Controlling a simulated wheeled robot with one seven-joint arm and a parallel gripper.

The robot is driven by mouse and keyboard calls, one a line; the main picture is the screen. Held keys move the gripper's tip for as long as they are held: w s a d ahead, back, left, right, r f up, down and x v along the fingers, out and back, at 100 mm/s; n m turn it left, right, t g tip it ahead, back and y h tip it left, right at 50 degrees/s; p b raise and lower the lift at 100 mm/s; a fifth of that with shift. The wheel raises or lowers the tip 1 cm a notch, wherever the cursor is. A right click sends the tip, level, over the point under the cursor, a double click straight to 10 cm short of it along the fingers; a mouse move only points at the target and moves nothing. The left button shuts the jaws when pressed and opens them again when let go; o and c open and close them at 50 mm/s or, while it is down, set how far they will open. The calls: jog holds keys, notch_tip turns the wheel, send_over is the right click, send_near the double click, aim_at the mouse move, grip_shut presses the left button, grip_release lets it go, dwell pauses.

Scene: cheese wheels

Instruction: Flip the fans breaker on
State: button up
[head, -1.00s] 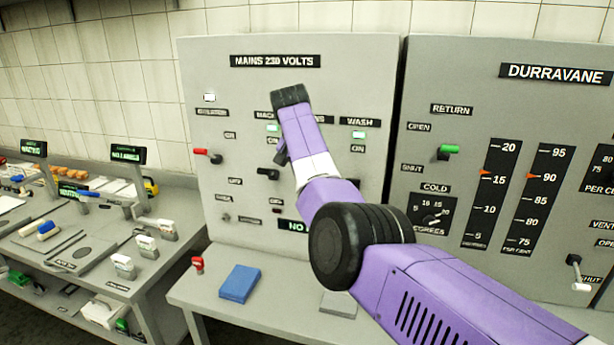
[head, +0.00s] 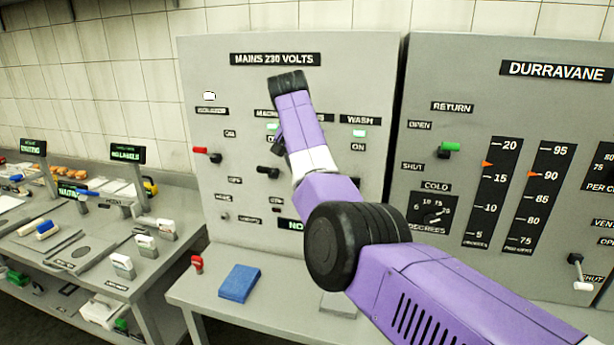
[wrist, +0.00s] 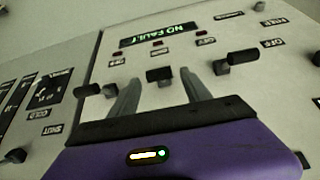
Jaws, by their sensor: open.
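The breaker panel (head: 240,90), headed MAINS 230 VOLTS, stands ahead with a row of breakers. My arm covers the third breaker and most of its label in the head view. In the wrist view, which shows the panel upside down, my gripper (wrist: 163,92) is open, its two fingers pointing at the panel. A black breaker lever (wrist: 158,75) shows between the fingertips, second from the picture's left. I cannot tell whether either finger touches it. Its label is not readable.
Other breaker levers flank it: one left (wrist: 88,90) and one right (wrist: 243,57). A red lever (head: 200,151) is at the panel's left. A NO FAULT display (wrist: 160,33) shows. The DURRAVANE panel (head: 470,75) stands right. A blue block (head: 239,284) lies on the ledge below.

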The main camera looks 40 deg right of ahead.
jog(key=shift+b+v, duration=0.65)
jog(key=shift+v, duration=1.95)
